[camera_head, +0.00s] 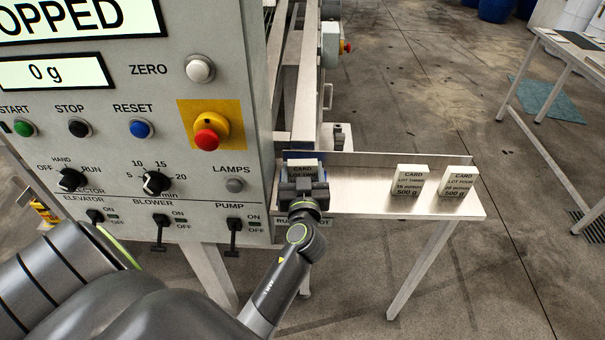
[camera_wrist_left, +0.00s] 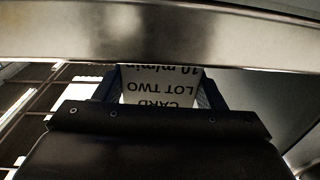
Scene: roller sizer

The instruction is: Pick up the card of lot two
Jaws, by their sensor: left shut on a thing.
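The card of lot two (camera_head: 303,167) stands at the left part of a narrow metal shelf (camera_head: 350,206), its lower part hidden by my gripper in the head view. My left gripper (camera_head: 302,182) is shut on this card. In the left wrist view the card (camera_wrist_left: 160,88) shows upside down between the two fingers of my left gripper (camera_wrist_left: 160,92), with "LOT TWO" readable. I cannot tell whether the card still touches the shelf. My right gripper is in neither view.
Cards of lot three (camera_head: 411,182) and lot four (camera_head: 457,183) stand to the right on the shelf, which has a raised back edge. A control panel (camera_head: 150,110) with knobs and buttons stands close on the left. A table (camera_head: 560,60) is at the far right.

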